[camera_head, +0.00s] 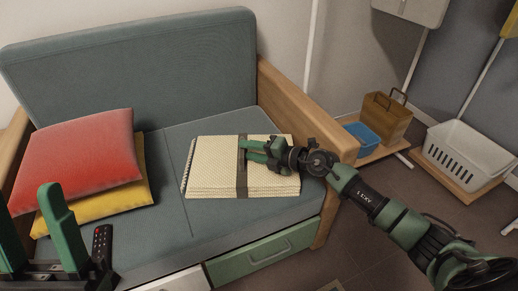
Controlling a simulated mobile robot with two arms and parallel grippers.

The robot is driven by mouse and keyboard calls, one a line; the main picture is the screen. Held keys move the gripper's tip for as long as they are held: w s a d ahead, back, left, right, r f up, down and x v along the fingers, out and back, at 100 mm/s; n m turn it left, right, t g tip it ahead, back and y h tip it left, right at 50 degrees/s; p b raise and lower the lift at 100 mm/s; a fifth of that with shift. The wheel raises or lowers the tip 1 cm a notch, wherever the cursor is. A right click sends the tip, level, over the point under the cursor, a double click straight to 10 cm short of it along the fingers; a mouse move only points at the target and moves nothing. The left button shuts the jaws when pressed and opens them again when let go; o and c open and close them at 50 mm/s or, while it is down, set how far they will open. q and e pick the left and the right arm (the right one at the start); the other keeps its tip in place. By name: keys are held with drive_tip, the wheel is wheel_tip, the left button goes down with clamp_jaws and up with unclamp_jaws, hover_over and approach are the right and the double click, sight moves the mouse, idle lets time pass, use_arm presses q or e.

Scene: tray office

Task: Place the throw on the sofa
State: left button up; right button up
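The throw (215,168) is a folded cream knitted bundle with a dark band around its middle. It lies flat on the right half of the sofa seat (165,215). My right gripper (250,150) reaches in from the right, low over the throw, with its green fingertips at the dark band. I cannot tell whether its fingers are closed on the band. My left gripper (35,230) is at the bottom left, with its two green fingers wide apart and nothing seen between them.
A red cushion (85,155) lies on a yellow cushion (140,190) at the seat's left. A black remote (102,245) is near the front. The wooden armrest (300,105) is under my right arm.

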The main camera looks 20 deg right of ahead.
sight(262, 167)
drive_tip(key=p+v, duration=0.1)
drive_tip(key=v, duration=0.3)
drive_tip(key=shift+s+r, duration=0.1)
drive_tip(key=s+a+r+m+t+y, duration=0.1)
drive_tip(key=s+a+r+m+y, duration=0.25)
drive_tip(key=s+a+r, duration=0.45)
drive_tip(key=s+a+r+m+t+y, duration=0.1)
drive_tip(key=s+a+r+m+y, duration=0.1)
drive_tip(key=s+a+r+y, duration=0.5)
use_arm(q)
drive_tip(key=w+d+f+g+y, duration=0.1)
drive_tip(key=w+f+g, duration=0.2)
drive_tip(key=w, duration=0.2)
drive_tip(key=shift+w+f+g, duration=0.25)
drive_tip(key=shift+w+g, duration=0.15)
use_arm(e)
drive_tip(key=s+d+r+m+t+h, duration=0.2)
drive_tip(key=r+m+t+h, duration=0.3)
drive_tip(key=m, duration=0.4)
drive_tip(key=s+d+r+m+t+h, duration=0.2)
drive_tip(key=s+r+m+t+h, duration=0.3)
drive_tip(key=m, duration=0.4)
drive_tip(key=shift+r+m+t+h, duration=0.35)
drive_tip(key=shift+r+t+h, duration=0.35)
drive_tip(key=shift+t+h, duration=0.25)
